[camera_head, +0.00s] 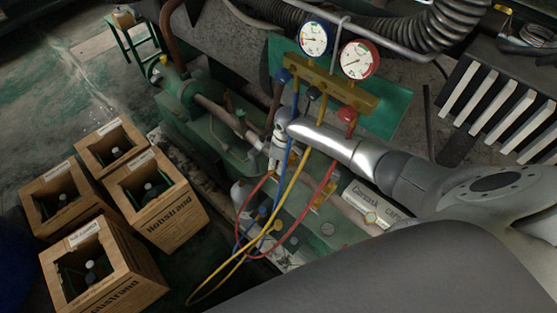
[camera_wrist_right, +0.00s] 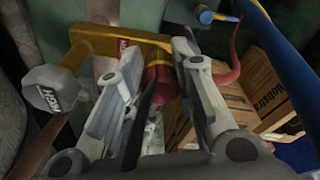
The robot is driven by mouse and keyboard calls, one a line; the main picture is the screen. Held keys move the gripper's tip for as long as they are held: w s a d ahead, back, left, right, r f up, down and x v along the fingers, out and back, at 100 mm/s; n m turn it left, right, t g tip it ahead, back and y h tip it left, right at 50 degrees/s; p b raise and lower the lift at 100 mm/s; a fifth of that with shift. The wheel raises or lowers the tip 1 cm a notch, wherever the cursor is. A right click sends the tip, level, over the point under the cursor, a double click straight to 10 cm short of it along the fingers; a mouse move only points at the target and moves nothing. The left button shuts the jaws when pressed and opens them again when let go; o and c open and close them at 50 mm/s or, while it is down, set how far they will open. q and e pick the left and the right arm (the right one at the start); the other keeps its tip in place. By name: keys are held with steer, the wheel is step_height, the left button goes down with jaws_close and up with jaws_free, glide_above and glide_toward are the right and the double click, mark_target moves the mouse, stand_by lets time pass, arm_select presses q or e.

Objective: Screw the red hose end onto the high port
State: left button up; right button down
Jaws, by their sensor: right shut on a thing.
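My right gripper (camera_head: 275,168) comes in from the right in the head view. In the right wrist view its two fingers (camera_wrist_right: 160,92) are closed on a red fitting, the red hose end (camera_wrist_right: 158,75). The red hose (camera_head: 325,180) drops from the gauge manifold (camera_head: 330,88) and loops up toward this gripper. A brass fitting (camera_wrist_right: 140,46) with a grey round tag (camera_wrist_right: 50,90), apparently lettered HIGH, is right at the hose end in the wrist view. I cannot tell whether the threads are engaged. My left gripper is not in view.
A yellow hose (camera_head: 290,195) and a blue hose (camera_head: 289,160) hang from the manifold beside the gripper. Green machinery and pipes (camera_head: 215,110) surround it. Several wooden crates (camera_head: 155,205) with bottles stand at the left. A ribbed black duct (camera_head: 425,30) runs above.

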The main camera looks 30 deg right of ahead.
stand_by(0.4)
steer(key=shift+a+r+m+p, duration=0.15)
steer(key=shift+m+p, duration=1.15)
steer(key=shift+m, duration=0.6)
